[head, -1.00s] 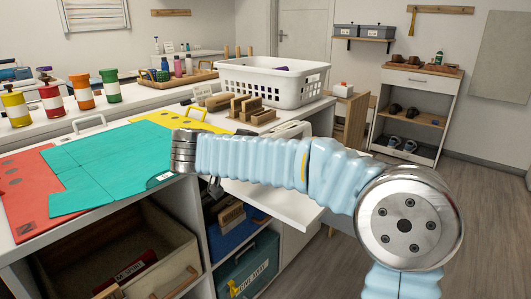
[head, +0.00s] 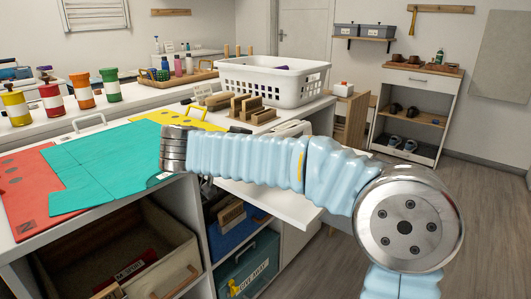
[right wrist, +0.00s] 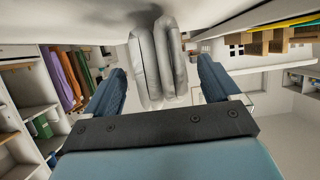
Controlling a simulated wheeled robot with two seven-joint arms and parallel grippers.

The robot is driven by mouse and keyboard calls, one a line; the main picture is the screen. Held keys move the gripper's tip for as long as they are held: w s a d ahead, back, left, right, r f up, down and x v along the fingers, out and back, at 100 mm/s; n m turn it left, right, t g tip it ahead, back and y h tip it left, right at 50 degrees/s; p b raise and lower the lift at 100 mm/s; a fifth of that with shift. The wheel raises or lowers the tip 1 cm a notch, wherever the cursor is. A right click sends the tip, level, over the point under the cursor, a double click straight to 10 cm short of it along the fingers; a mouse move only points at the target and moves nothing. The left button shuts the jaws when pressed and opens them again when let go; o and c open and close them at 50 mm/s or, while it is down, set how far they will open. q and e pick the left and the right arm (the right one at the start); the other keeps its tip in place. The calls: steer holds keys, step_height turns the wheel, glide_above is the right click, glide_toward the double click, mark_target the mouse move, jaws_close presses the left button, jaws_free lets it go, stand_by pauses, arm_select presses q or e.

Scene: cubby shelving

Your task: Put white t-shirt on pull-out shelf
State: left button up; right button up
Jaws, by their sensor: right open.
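In the right wrist view, a folded pale grey-white cloth (right wrist: 153,45), which looks like the white t-shirt, lies ahead between the fingers of my right gripper (right wrist: 161,70). The fingers are wide apart, one on each side of the cloth, with gaps visible. In the head view my right arm reaches across to the counter, and its gripper is mostly hidden behind the wrist. A white pull-out shelf (head: 275,205) sticks out under the counter, partly behind my arm. My left gripper is not in view.
A teal sheet (head: 100,160), red board (head: 28,190) and yellow board (head: 180,119) lie on the counter. A white basket (head: 270,80) and wooden blocks (head: 245,106) stand behind. Below are a drawer box (head: 120,250) and bins (head: 248,265). Floor at right is clear.

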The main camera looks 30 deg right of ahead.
steer(key=v, duration=1)
steer(key=shift+w, duration=0.15)
